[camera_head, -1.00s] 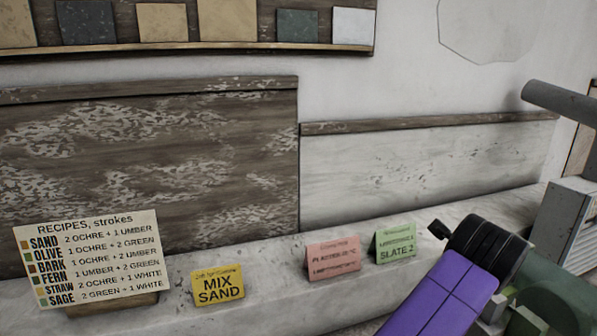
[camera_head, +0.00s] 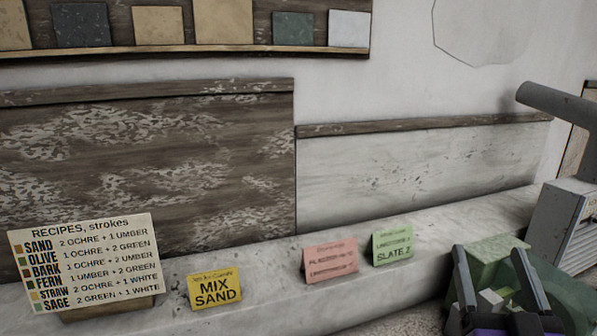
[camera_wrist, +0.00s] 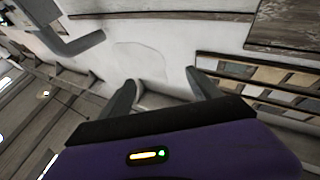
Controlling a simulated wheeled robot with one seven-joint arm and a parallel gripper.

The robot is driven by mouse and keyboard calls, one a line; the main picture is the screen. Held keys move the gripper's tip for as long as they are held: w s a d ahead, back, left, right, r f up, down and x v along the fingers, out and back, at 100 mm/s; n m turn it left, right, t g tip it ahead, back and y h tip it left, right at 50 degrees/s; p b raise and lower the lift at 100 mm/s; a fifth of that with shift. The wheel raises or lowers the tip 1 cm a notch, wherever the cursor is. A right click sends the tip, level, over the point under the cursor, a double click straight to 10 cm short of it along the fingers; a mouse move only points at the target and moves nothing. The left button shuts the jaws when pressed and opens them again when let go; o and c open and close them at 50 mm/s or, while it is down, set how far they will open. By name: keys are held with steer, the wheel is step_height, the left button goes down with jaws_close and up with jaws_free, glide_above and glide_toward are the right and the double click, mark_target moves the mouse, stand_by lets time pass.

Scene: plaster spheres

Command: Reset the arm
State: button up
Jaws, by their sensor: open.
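My gripper (camera_head: 498,285) is at the lower right of the head view, with its two dark fingers pointing up and spread apart. It is open, with nothing between the fingers. In the wrist view the fingers (camera_wrist: 163,95) also stand apart, with the pale wall behind them and my purple wrist housing below. A green block-like thing (camera_head: 490,250) shows behind and beside the fingers in the head view; my gripper partly hides it, and I cannot tell whether they touch.
A recipe board (camera_head: 85,262), a yellow "MIX SAND" card (camera_head: 215,291), a pink card (camera_head: 330,262) and a green "SLATE 2" card (camera_head: 394,245) stand on the ledge. A grey machine (camera_head: 565,225) with a thick arm is at the right. Sample tiles (camera_head: 158,26) line a shelf above.

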steer(key=s+a+f+g+y, duration=0.1)
steer(key=s+a+f+g, duration=0.1)
steer(key=s+f, duration=0.6)
steer(key=s+a+f+n+g+y, duration=0.1)
steer(key=s+f, duration=0.6)
steer(key=s, duration=0.8)
steer(key=s+a+f+g+y, duration=0.2)
steer(key=s+a+f+g, duration=0.2)
steer(key=s, duration=0.8)
step_height(320, 180, down, 5)
steer(key=shift+s+a+r+n+g, duration=0.15)
steer(key=shift+s+a+n+g, duration=0.2)
steer(key=shift+a, duration=0.8)
